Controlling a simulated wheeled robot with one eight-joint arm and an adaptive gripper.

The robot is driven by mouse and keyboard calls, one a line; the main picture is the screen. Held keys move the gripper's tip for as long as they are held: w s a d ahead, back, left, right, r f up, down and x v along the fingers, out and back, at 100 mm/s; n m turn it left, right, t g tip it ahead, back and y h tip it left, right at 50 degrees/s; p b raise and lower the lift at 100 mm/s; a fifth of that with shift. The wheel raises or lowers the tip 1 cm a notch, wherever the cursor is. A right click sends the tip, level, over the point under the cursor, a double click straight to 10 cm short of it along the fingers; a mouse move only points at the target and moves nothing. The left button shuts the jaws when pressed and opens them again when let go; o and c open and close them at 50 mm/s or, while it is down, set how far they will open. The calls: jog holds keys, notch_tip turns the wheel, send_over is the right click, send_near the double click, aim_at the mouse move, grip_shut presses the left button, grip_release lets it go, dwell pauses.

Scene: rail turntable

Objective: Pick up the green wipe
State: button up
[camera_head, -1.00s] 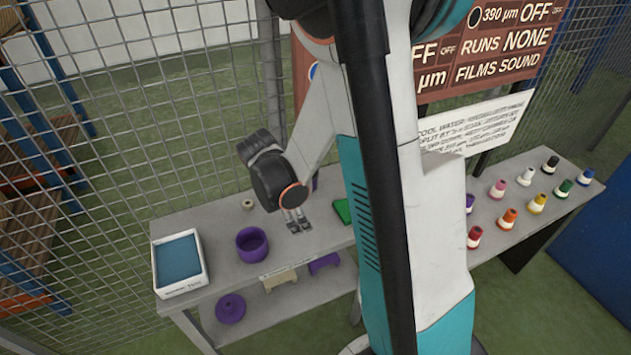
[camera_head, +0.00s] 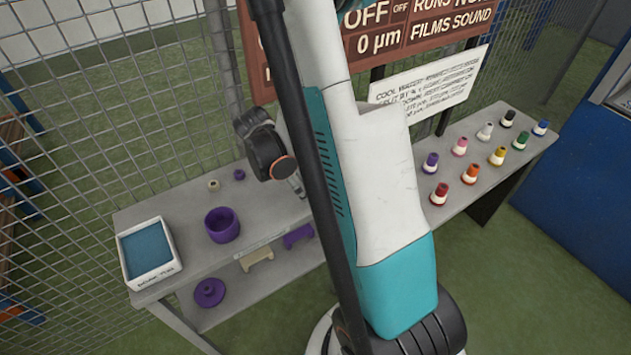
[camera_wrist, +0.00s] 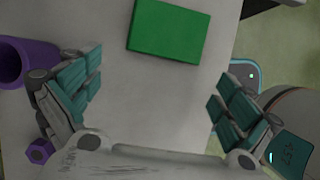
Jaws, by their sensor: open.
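The green wipe (camera_wrist: 168,30) is a flat green rectangle lying on the grey table, at the top middle of the wrist view. In the head view now it is hidden behind my arm. My gripper (camera_wrist: 155,98) is open and empty, its two teal-padded fingers spread wide. The wipe lies beyond the fingertips in the wrist view, between their lines and apart from them. In the head view my gripper (camera_head: 297,186) shows only partly beside my arm, over the table.
A purple cup (camera_head: 222,225) and a tray with a blue inside (camera_head: 149,271) stand on the table's left part. Several coloured bottles (camera_head: 441,194) stand on the right part. A purple bracket (camera_head: 298,235) is on the shelf below. Wire fencing (camera_head: 150,110) and a sign (camera_head: 425,40) stand behind.

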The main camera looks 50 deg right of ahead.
aim_at(313, 180)
jog(key=d, duration=0.2)
jog(key=s+d+b, duration=0.1)
jog(key=d, duration=0.1)
jog(key=shift+s+f, duration=0.1)
jog(key=shift+d+f+b, duration=0.3)
jog(key=shift+f+b, duration=0.15)
jog(key=c, duration=1)
